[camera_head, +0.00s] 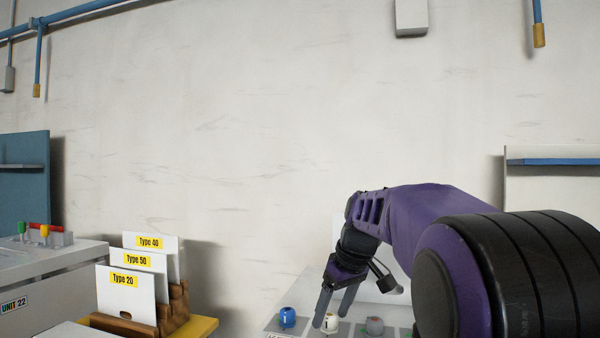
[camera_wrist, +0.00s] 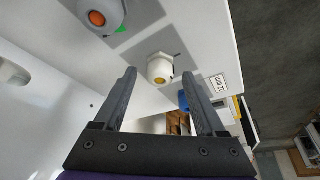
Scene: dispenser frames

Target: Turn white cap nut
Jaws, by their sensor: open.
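The white cap nut (camera_head: 330,323) stands on the dispenser panel between a blue nut (camera_head: 287,317) and a grey nut (camera_head: 375,326). In the wrist view the white cap nut (camera_wrist: 161,67) shows a hexagonal body and a yellow centre. My gripper (camera_head: 331,318) points down over it, its fingers spread. In the wrist view the nut appears between the fingertips of my gripper (camera_wrist: 159,75), near their ends; I cannot tell if they touch it. The grey nut with an orange centre (camera_wrist: 97,18) is at the top left, and the blue nut (camera_wrist: 184,100) is partly hidden by the right finger.
A wooden rack with white cards (camera_head: 125,292) stands left of the panel on a yellow-edged surface. A grey unit (camera_head: 45,265) with coloured knobs is further left. The plain wall (camera_head: 230,120) rises behind. A small white label (camera_wrist: 218,85) is on the panel.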

